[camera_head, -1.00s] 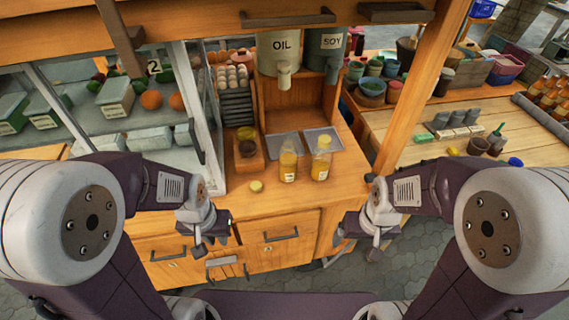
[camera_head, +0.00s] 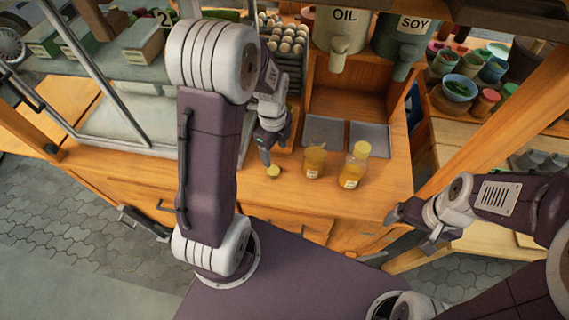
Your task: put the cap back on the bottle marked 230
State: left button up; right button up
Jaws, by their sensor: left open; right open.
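A small yellow cap (camera_head: 273,171) lies on the wooden counter near its front edge. Two bottles of yellow liquid stand upright to its right. The left bottle (camera_head: 313,163) appears to have no cap. The right bottle (camera_head: 354,168) has a yellow cap on. Both have pale labels whose numbers are too small to read. My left gripper (camera_head: 265,158) is open and points down just above and behind the cap, apart from the bottles. Its fingers partly overlap in this view. My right gripper (camera_head: 413,232) is open and empty, in front of the counter at the right.
Two grey trays (camera_head: 325,132) (camera_head: 370,138) lie behind the bottles. Large OIL (camera_head: 340,35) and SOY (camera_head: 402,45) dispensers hang above them. An egg rack (camera_head: 284,50) stands behind my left arm. A wooden post (camera_head: 490,140) rises on the right. The counter right of the bottles is clear.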

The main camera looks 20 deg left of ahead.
aim_at(274, 171)
pick_arm(q)
jog(key=shift+s+a, duration=0.2)
jog(key=shift+s, duration=0.55)
jog(key=f, duration=0.1)
jog(key=w+f, duration=0.1)
jog(key=f, duration=0.1)
jog(key=shift+d+f, duration=0.2)
jog(key=shift+s+a, duration=0.15)
jog(key=shift+s, duration=0.1)
jog(key=shift+s+d+f, duration=0.1)
jog(key=shift+f, duration=1.25)
jog(key=shift+d+f, duration=0.1)
jog(key=shift+f, duration=1.25)
jog(key=shift+c, duration=0.4)
jog(key=c, duration=1.3)
